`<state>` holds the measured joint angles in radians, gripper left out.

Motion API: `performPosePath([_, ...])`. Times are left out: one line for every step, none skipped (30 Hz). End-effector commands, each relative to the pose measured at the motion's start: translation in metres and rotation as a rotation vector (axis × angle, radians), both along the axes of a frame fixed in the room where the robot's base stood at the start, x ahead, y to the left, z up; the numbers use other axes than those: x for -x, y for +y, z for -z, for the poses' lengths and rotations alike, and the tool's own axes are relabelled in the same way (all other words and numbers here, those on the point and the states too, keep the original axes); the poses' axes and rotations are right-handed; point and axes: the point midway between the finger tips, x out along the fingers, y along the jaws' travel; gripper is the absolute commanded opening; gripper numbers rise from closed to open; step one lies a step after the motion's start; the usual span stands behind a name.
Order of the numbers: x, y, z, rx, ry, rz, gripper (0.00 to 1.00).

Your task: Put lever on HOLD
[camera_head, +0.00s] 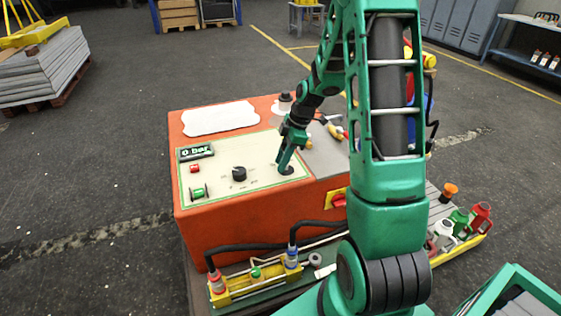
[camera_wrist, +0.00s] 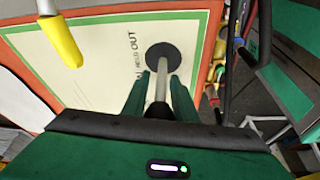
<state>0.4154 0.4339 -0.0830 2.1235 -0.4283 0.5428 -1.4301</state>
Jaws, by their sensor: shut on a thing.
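The lever (camera_wrist: 161,80) is a grey rod rising from a round dark base on the cream panel of the orange control box (camera_head: 250,215). My green gripper (camera_wrist: 161,88) has its fingers on both sides of the rod and is shut on it. In the head view my gripper (camera_head: 284,166) reaches down to the right part of the panel, over the lever's dark base (camera_head: 287,171). In the wrist view the word OUT shows on the panel left of the base. Smaller lettering beside it is partly legible. The rod's top end is hidden by my gripper.
The panel also holds a "0 bar" display (camera_head: 196,152), a red button (camera_head: 194,169), a green spool-like part (camera_head: 199,192) and a black knob (camera_head: 239,173). A yellow-ended part (camera_wrist: 62,42) hangs near my gripper's left. Hoses and cables (camera_wrist: 237,55) lie to the right.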

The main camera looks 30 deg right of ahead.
Motion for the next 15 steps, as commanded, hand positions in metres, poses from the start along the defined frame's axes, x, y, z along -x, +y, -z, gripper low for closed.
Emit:
performPosePath([-0.0026, -0.0033, -0.0019, 0.006, -0.007, 0.005, 0.30])
performPosePath([-0.0028, -0.0031, -0.0020, 0.006, -0.007, 0.004, 0.38])
performPosePath([-0.0026, -0.0026, -0.0020, 0.006, -0.007, 0.004, 0.43])
performPosePath([-0.0025, -0.0022, -0.0019, 0.005, -0.007, 0.003, 0.43])
performPosePath([-0.0023, -0.0019, -0.0018, 0.005, -0.006, 0.003, 0.43])
performPosePath([-0.0022, -0.0014, -0.0017, 0.004, -0.005, 0.002, 0.43])
performPosePath([-0.0021, -0.0012, -0.0016, 0.005, -0.006, 0.001, 0.43])
performPosePath([-0.0019, -0.0010, -0.0016, 0.004, -0.005, 0.001, 0.43])
performPosePath([-0.0018, -0.0007, -0.0014, 0.003, -0.005, 0.001, 0.43])
performPosePath([-0.0017, -0.0006, -0.0015, 0.003, -0.005, 0.001, 0.43])
performPosePath([-0.0016, -0.0006, -0.0016, 0.003, -0.004, 0.001, 0.43])
performPosePath([-0.0015, -0.0007, -0.0025, 0.003, -0.004, 0.001, 0.43])
performPosePath([-0.0014, -0.0011, -0.0038, 0.003, -0.005, 0.001, 0.43])
performPosePath([-0.0013, -0.0016, -0.0056, 0.003, -0.005, 0.000, 0.43])
performPosePath([-0.0012, -0.0027, -0.0090, 0.004, -0.006, 0.000, 0.43])
